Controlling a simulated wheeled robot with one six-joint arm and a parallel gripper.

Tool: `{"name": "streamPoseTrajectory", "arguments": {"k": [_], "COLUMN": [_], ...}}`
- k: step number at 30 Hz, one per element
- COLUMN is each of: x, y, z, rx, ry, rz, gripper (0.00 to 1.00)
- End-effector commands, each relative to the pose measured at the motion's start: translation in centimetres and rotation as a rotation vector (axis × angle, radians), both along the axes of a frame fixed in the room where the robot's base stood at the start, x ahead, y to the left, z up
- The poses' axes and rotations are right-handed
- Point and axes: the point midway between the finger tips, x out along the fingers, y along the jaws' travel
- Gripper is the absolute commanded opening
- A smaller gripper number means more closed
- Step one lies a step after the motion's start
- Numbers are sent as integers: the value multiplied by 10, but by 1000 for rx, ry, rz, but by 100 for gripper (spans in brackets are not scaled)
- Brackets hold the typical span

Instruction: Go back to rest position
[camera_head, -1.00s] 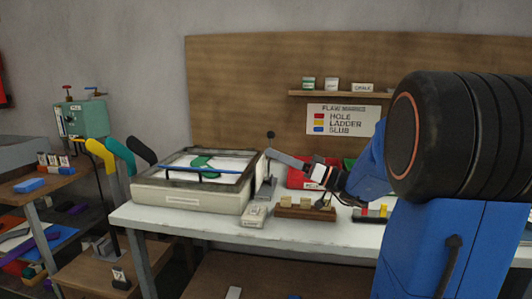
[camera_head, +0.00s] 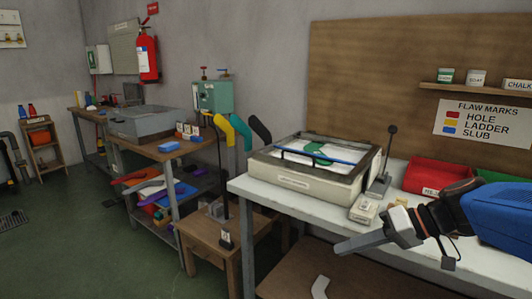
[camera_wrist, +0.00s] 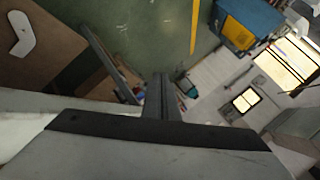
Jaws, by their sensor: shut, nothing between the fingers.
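My gripper (camera_head: 340,248) is shut and empty. It points left in the head view, in front of the white workbench (camera_head: 440,262) and past its front edge. In the wrist view the closed fingers (camera_wrist: 160,98) show at the lower middle, with floor beyond them. No task object is in the fingers. My blue arm comes in from the right edge of the head view and hides part of the bench top.
A framed box with a green sock shape (camera_head: 318,158) sits on the bench. A red bin (camera_head: 428,176) stands behind my arm. Left are a lower wooden table (camera_head: 225,212), a shelf cart (camera_head: 165,152) and a fire extinguisher (camera_head: 147,58). Green floor (camera_head: 90,245) is open at left.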

Motion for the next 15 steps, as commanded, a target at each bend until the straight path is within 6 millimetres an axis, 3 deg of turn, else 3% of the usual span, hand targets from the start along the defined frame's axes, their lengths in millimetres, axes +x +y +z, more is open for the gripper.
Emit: {"name": "streamPoseTrajectory", "arguments": {"k": [1, 6, 10, 15], "x": [-18, -64, -88, -103], "y": [3, -15, -40, -75], "z": [-12, -51, -70, -78], "rx": [-70, -324, -507, -683], "ry": [40, 152, 169, 118], "rz": [0, -77, -171, -306], "gripper": [0, 0, 0, 0]}}
